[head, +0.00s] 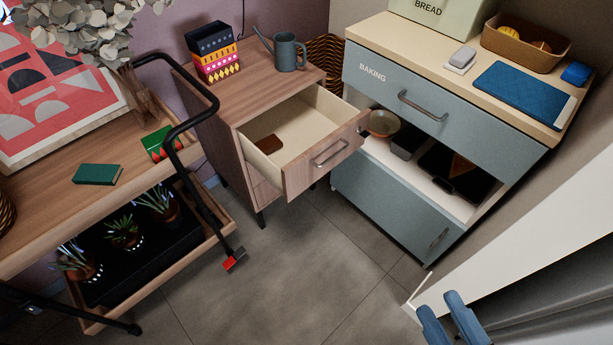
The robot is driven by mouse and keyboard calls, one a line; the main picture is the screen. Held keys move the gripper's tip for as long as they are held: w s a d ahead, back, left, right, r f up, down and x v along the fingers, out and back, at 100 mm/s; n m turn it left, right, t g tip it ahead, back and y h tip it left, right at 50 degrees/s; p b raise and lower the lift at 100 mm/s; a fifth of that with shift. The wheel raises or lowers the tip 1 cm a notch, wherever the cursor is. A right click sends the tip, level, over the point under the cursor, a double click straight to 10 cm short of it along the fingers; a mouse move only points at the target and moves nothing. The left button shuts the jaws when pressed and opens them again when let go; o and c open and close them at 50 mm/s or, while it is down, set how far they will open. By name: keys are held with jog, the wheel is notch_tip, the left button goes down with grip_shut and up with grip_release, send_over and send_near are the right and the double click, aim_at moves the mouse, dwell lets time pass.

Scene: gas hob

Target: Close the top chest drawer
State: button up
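The top drawer (325,167) of the wooden chest (255,98) is pulled well out, showing its pale inside and a dark bar handle (330,153) on its front. A small brown item (269,145) lies in the drawer near its left side. My gripper (452,318) shows only in part at the bottom right, as two blue fingers. A gap seems to show between them, and nothing is seen held there. It is far from the drawer, with floor between them in the picture.
Patterned boxes (213,52) and a grey watering can (288,52) stand on the chest. A wooden trolley (130,200) with a black rail (190,125) is at left. A blue-grey baking cabinet (445,125) stands at right. Grey floor (300,270) is clear in front.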

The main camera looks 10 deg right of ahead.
aim_at(295, 167)
jog(key=w+f+n+y+b, duration=0.1)
jog(key=w+f+n, duration=0.2)
jog(key=w+n, duration=0.1)
jog(key=w+a+f+n+y+b, duration=0.1)
jog(key=w+f+n, duration=0.2)
jog(key=w+n, duration=0.1)
jog(key=w+a+f+n+y+b, duration=0.1)
jog(key=w+f+n, duration=0.2)
jog(key=n, duration=0.3)
jog(key=shift+w+f+t+y, duration=0.3)
jog(key=shift+w, duration=0.35)
jog(key=c, duration=0.6)
jog(key=w+f+n+y+b, duration=0.1)
jog(key=w+f+n, duration=0.1)
jog(key=w+n, duration=0.3)
jog(key=w+a+f+n+g+y+b, duration=0.1)
jog(key=w+f+n, duration=0.2)
jog(key=w+n, duration=0.2)
jog(key=w+f+n+g+y+b, duration=0.1)
jog(key=w+f+n+b, duration=0.1)
jog(key=w+n, duration=0.3)
jog(key=shift+w+a+f+n+y, duration=0.25)
jog(key=shift+n+y, duration=0.15)
jog(key=shift+n, duration=0.1)
grip_shut()
jog(key=x, duration=1.4)
jog(key=shift+s+f, duration=0.1)
jog(key=shift+f, duration=0.1)
jog(key=shift+b, duration=0.3)
